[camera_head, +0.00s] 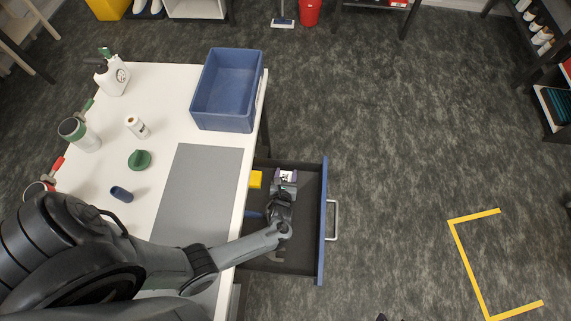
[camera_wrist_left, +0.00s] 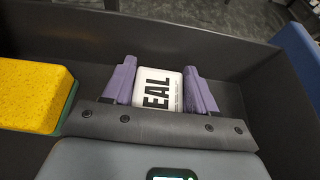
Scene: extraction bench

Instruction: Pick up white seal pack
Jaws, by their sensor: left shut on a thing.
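The white seal pack (camera_wrist_left: 158,88) shows between the purple fingers in the left wrist view, with "EAL" in black letters on its face. In the head view the white seal pack (camera_head: 287,176) is a small pale patch in the open drawer. My left gripper (camera_wrist_left: 160,85) is shut on it, one finger against each side; the gripper also shows in the head view (camera_head: 285,180), reaching down into the drawer. The pack's lower part is hidden by the gripper body. I cannot tell whether it touches the drawer floor. My right gripper is not in view.
The open drawer (camera_head: 323,222) has dark walls and a blue front. A yellow sponge (camera_wrist_left: 35,92) lies left of the gripper. A blue crate (camera_head: 197,118) and a grey mat (camera_head: 205,185) are on the white table (camera_head: 165,88).

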